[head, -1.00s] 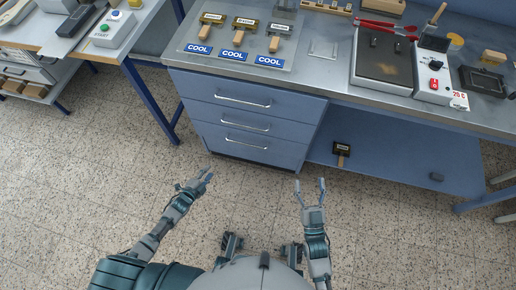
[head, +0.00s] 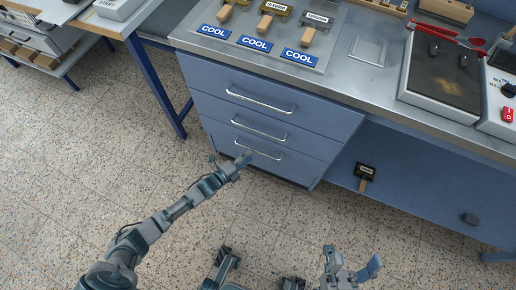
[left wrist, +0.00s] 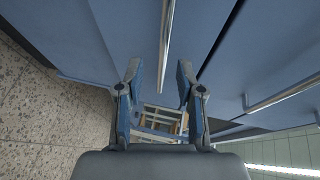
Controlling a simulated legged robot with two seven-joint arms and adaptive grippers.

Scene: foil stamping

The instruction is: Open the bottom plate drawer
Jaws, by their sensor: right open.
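The blue cabinet has three stacked drawers, all shut. The bottom drawer (head: 292,168) has a silver bar handle (head: 258,149). My left gripper (head: 244,160) is low in front of the bottom drawer, close to the left part of its handle. In the left wrist view my left gripper (left wrist: 159,72) is open, and a bar handle (left wrist: 166,40), apparently the bottom one, runs between and beyond its fingertips. Contact cannot be told. My right gripper (head: 352,260) is open and empty, low over the floor, away from the cabinet.
The middle handle (head: 258,128) and top handle (head: 260,102) sit above. The worktop holds blue COOL labels (head: 256,43), stamps and a hot plate (head: 440,80). The speckled floor (head: 90,180) before the drawers is clear.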

